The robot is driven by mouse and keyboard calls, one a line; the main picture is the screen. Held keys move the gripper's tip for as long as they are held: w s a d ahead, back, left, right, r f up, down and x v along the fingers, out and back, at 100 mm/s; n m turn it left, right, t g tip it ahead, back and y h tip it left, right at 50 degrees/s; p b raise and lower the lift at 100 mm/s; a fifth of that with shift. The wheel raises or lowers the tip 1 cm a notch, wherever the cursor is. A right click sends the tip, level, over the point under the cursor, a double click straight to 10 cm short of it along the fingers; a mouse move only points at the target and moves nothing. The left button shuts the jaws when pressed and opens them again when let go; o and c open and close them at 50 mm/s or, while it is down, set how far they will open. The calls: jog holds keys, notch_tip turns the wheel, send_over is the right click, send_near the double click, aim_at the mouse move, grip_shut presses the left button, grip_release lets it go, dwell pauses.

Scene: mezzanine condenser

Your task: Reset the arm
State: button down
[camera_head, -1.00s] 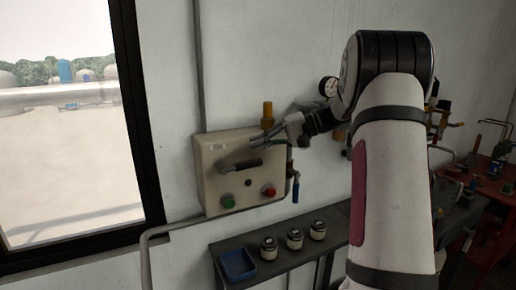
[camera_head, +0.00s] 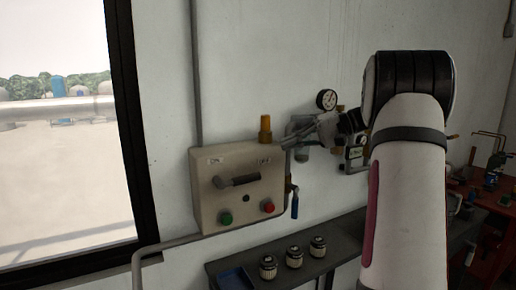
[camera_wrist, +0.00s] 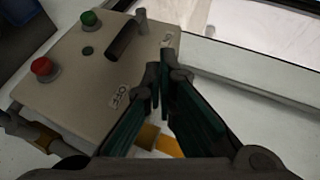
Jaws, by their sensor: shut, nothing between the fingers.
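My gripper (camera_head: 290,143) is in front of the wall at the upper right of a beige control box, its fingers pointing left. In the wrist view my gripper (camera_wrist: 158,80) has its two dark fingertips together with nothing between them. The beige control box (camera_head: 212,180) is fixed to the wall and carries a dark handle (camera_head: 237,181), a green button (camera_head: 226,218) and a red button (camera_head: 267,206). The box (camera_wrist: 75,75) also shows in the wrist view, with the handle (camera_wrist: 122,42) apart from the fingers.
A brass fitting (camera_head: 265,128) stands on top of the box, close to my gripper. A blue-handled valve (camera_head: 294,203) hangs at its right. A gauge (camera_head: 327,99) is on the wall behind. Below, a dark bench (camera_head: 345,237) holds small jars (camera_head: 294,257) and a blue tray (camera_head: 234,279).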

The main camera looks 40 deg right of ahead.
jog(key=s+a+f+n+g+h, duration=0.1)
jog(key=s+a+g+h, duration=0.15)
jog(key=a, duration=0.85)
jog(key=s+a+g+h, duration=0.1)
jog(key=a+g, duration=0.2)
jog(key=a, duration=0.7)
jog(key=s+a+f+n+h, duration=0.1)
jog(key=s+a+f+h, duration=0.1)
jog(key=s, duration=0.3)
jog(key=s+a+f+n+t+h, duration=0.1)
jog(key=s+a+f+n+h, duration=0.1)
jog(key=s+a, duration=0.3)
jog(key=s+a+f+n+t+h, duration=0.1)
jog(key=s+a+f+n+h, duration=0.1)
jog(key=s, duration=0.5)
jog(key=shift+a+f+h, duration=0.55)
jog(key=shift+a+f, duration=0.35)
jog(key=shift+a, duration=0.05)
